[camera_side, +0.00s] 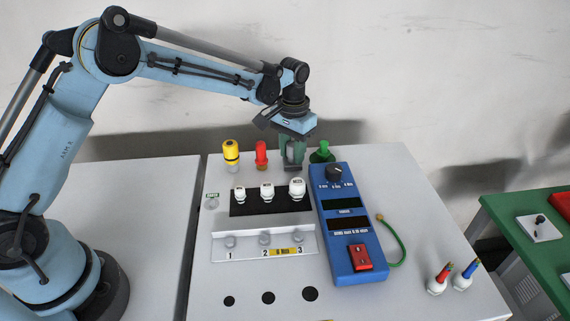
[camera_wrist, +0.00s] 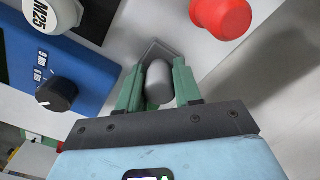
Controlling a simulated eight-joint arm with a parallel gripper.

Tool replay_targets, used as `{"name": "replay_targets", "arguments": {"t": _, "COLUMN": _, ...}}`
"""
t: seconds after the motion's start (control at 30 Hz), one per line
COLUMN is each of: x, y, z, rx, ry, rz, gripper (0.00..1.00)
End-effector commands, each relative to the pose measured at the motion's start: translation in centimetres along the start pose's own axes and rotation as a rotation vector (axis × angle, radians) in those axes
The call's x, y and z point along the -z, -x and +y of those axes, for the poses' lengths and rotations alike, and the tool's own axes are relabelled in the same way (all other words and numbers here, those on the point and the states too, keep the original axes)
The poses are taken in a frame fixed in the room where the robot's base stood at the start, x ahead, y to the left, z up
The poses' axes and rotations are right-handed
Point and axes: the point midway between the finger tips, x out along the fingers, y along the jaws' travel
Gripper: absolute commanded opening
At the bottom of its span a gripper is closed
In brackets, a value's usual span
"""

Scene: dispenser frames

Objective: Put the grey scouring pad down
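My gripper (camera_side: 292,152) points down at the back of the light grey table, between the red-capped bottle and a green item. In the wrist view its two green fingers (camera_wrist: 158,90) are closed against both sides of a grey cylinder, which I take as the grip of the grey scouring pad (camera_wrist: 158,80). A flat grey square shows just beyond the cylinder. In the side view the fingers mostly hide the pad, and I cannot tell whether it touches the table.
A red-capped bottle (camera_side: 261,154) and a yellow-capped one (camera_side: 231,154) stand left of my gripper. A green item (camera_side: 322,153) and a blue meter box (camera_side: 344,210) are to its right. White-capped pieces stand on a black strip (camera_side: 246,206) in front.

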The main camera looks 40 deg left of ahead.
Motion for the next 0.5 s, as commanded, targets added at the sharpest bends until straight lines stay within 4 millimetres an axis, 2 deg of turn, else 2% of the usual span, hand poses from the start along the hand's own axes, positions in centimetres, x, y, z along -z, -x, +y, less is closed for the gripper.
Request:
{"name": "replay_targets", "arguments": {"t": 0.03, "x": 0.00, "y": 0.01, "z": 0.00, "rx": 0.000, "ry": 0.000, "rz": 0.000, "gripper": 0.42}}
{"name": "replay_targets", "arguments": {"t": 0.13, "x": 0.00, "y": 0.02, "z": 0.00, "rx": 0.000, "ry": 0.000, "rz": 0.000, "gripper": 0.56}}
{"name": "replay_targets", "arguments": {"t": 0.5, "x": 0.00, "y": 0.66, "z": 0.00, "rx": 0.000, "ry": 0.000, "rz": 0.000, "gripper": 0.56}}
